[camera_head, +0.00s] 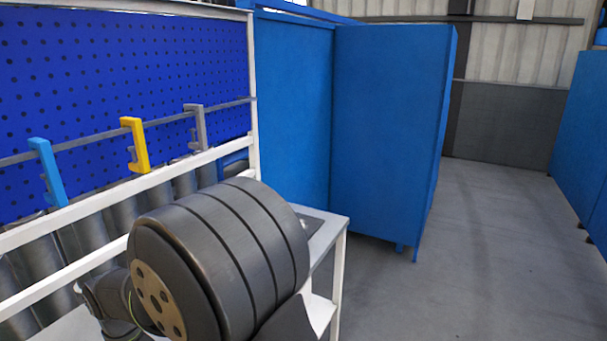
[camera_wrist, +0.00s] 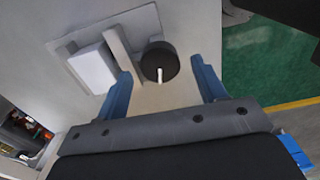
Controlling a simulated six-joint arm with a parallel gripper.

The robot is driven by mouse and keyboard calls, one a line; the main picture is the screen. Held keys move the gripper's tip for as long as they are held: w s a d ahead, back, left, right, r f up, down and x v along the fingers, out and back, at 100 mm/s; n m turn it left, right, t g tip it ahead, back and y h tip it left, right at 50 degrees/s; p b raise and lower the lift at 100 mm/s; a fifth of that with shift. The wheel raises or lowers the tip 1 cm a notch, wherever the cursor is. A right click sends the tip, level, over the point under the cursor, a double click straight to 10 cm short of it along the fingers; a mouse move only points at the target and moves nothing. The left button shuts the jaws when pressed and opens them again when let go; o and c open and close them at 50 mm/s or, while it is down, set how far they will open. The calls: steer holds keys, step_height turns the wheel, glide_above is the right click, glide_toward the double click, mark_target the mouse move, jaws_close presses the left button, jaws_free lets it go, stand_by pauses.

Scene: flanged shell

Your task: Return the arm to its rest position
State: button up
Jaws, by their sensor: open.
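My gripper (camera_wrist: 162,78) shows in the wrist view, its two blue fingers spread wide and nothing held between them. Past the fingertips is a round black part (camera_wrist: 154,56) with a thin white pin, beside a white block (camera_wrist: 92,70) on a grey plate (camera_wrist: 143,22). I cannot tell the gap between the fingers and these parts. In the head view a large dark banded cylinder (camera_head: 235,250) with a tan, holed end face fills the lower middle. I cannot tell whether it is part of my arm. The gripper fingers are not visible in the head view.
A blue perforated panel (camera_head: 110,80) carries a rail with blue (camera_head: 47,172), yellow (camera_head: 135,145) and grey (camera_head: 196,127) brackets. A white-legged table (camera_head: 338,275) stands behind the cylinder. Tall blue partitions (camera_head: 390,130) stand further back; the grey floor (camera_head: 480,250) at right is clear.

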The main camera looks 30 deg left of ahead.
steer(key=shift+f, duration=0.9)
step_height(320, 180, up, 18)
steer(key=f, duration=0.1)
step_height(320, 180, down, 17)
steer(key=shift+f, duration=0.1)
steer(key=m, duration=1.3)
steer(key=shift+m, duration=0.3)
steer(key=m, duration=0.4)
